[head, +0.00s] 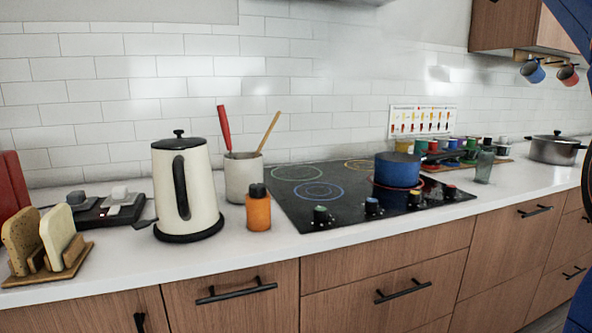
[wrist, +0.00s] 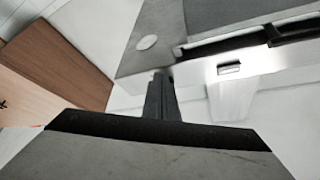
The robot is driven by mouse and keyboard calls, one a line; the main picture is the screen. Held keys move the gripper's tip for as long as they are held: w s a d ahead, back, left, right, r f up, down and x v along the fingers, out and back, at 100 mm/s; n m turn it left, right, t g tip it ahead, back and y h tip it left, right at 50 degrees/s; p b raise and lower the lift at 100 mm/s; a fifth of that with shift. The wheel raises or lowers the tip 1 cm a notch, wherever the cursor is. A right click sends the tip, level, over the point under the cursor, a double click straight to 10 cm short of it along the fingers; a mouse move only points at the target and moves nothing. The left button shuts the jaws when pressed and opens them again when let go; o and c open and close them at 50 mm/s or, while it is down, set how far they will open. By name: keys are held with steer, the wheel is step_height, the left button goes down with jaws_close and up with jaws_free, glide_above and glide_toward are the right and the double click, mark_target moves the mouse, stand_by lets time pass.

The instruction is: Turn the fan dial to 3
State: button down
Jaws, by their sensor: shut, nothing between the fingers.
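I cannot clearly make out a fan dial in either view. In the wrist view my gripper (wrist: 160,90) is shut and empty, its dark fingers together at the middle. Beyond the fingertips is a grey panel (wrist: 160,22), apparently the hood's underside, with a pale oval (wrist: 146,42) on it. Beside it runs a dark slotted strip (wrist: 225,44), and a small bright rectangular piece (wrist: 230,68) sits near it. I see no clear contact between the fingers and the panel. In the head view the gripper is out of frame and only a sliver of the hood's edge (head: 355,2) shows.
A wooden cabinet (wrist: 65,55) lies left of the fingers in the wrist view. Below, the cooktop (head: 300,192) has several front knobs and a blue pot (head: 397,170). A kettle (head: 186,190), orange bottle (head: 258,210) and utensil crock (head: 243,178) stand left of it.

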steer(key=shift+s+a+r, duration=0.2)
steer(key=shift+a, duration=0.4)
steer(key=shift+s+a+r, duration=0.2)
steer(key=shift+a+r, duration=0.2)
stand_by(0.6)
steer(key=shift+s+a+f, duration=0.1)
steer(key=shift+a+f, duration=0.15)
steer(key=s, duration=0.2)
steer(key=s+d, duration=0.2)
steer(key=s, duration=0.1)
steer(key=shift+s, duration=0.3)
steer(key=shift+d, duration=0.1)
stand_by(0.3)
steer(key=w, duration=0.6)
steer(key=shift+w+d+f, duration=0.15)
steer(key=shift+w+f, duration=0.15)
steer(key=shift+f, duration=0.15)
